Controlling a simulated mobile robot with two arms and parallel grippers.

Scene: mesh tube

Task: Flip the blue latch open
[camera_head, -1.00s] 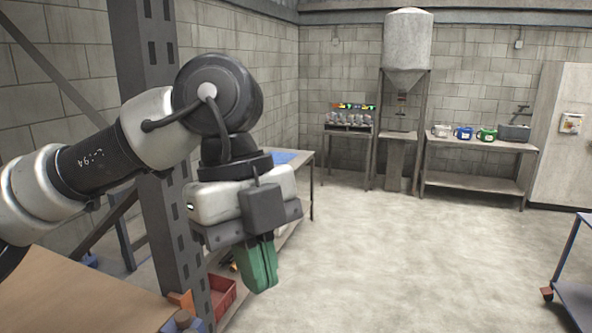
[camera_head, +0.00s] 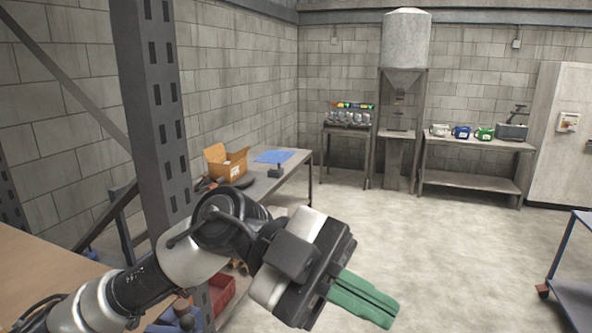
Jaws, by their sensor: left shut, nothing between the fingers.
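My left gripper (camera_head: 385,309) is in the lower middle of the head view, at the end of the arm coming in from the lower left. Its green fingers are shut together with nothing between them. They point down and to the right, over the concrete floor. I cannot make out a blue latch in this view. My right gripper is out of view.
A bench (camera_head: 262,190) behind my arm holds an open cardboard box (camera_head: 226,162) and a blue sheet (camera_head: 273,156). A dark steel post (camera_head: 156,100) stands at left. The middle floor is clear.

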